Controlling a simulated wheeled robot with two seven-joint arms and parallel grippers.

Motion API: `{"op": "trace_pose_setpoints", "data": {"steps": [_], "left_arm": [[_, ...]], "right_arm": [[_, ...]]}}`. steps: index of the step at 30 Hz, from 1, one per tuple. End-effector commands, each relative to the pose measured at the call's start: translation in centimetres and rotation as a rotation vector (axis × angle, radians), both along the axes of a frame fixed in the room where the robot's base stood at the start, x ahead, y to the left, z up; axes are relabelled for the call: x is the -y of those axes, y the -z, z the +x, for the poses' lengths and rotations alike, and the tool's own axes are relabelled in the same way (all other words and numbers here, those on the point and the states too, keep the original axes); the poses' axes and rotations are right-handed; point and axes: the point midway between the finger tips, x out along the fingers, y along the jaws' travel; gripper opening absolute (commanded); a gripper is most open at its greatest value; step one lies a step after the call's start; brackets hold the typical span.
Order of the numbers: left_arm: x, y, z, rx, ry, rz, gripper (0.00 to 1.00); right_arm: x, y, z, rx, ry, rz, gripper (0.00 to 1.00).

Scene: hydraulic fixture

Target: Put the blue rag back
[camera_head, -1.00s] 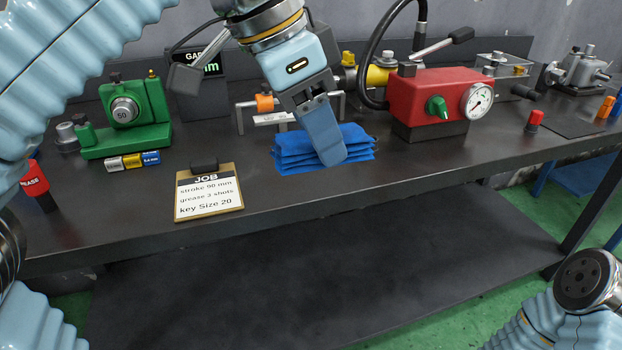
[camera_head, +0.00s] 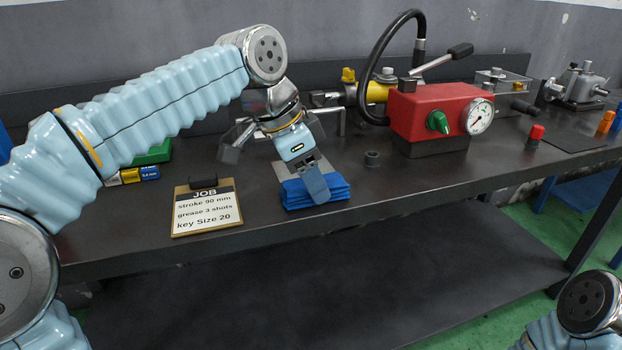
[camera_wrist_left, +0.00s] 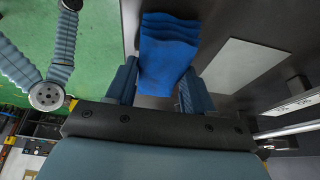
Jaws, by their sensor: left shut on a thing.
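The blue rag (camera_head: 333,191) is a folded stack at the front part of the dark bench, just right of the job clipboard. My left gripper (camera_head: 318,194) points down at it from above and is shut on the rag. In the left wrist view the rag (camera_wrist_left: 168,50) lies between the two fingers of the gripper (camera_wrist_left: 160,85). Whether the rag touches the bench or hangs slightly above it, I cannot tell. My right gripper is out of view; only part of my right arm shows at the lower right.
The job clipboard (camera_head: 206,212) lies left of the rag. A pale flat plate (camera_wrist_left: 243,66) lies beside it. A small dark ring (camera_head: 372,158) and a red pump (camera_head: 435,112) with a gauge stand to the right. A green block (camera_head: 153,152) is partly hidden behind my left arm.

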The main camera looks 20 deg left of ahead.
Motion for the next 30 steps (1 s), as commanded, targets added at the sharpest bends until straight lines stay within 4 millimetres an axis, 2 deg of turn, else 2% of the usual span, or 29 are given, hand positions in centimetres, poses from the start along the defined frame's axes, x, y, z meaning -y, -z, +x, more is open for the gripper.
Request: {"op": "trace_pose_setpoints", "data": {"steps": [9, 10, 15, 23, 26, 30], "left_arm": [[0.0, 0.3, 0.0, 0.000, 0.000, 0.000, 0.18], [0.0, 0.3, 0.0, 0.000, 0.001, 0.000, 0.55], [0.0, 0.2, 0.0, -0.001, 0.000, 0.001, 0.78], [0.0, 0.1, 0.0, 0.000, 0.001, 0.000, 0.78], [-0.2, -0.7, -0.1, 0.001, 0.000, 0.001, 0.78], [-0.9, -3.2, -0.7, 0.003, -0.001, -0.001, 0.78]], "right_arm": [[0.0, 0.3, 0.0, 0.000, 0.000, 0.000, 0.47], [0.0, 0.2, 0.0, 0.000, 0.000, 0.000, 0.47], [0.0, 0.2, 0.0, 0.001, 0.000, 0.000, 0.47], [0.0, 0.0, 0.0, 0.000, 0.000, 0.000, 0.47], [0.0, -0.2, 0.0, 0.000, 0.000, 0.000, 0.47], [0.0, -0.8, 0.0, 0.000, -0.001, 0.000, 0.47]]}}
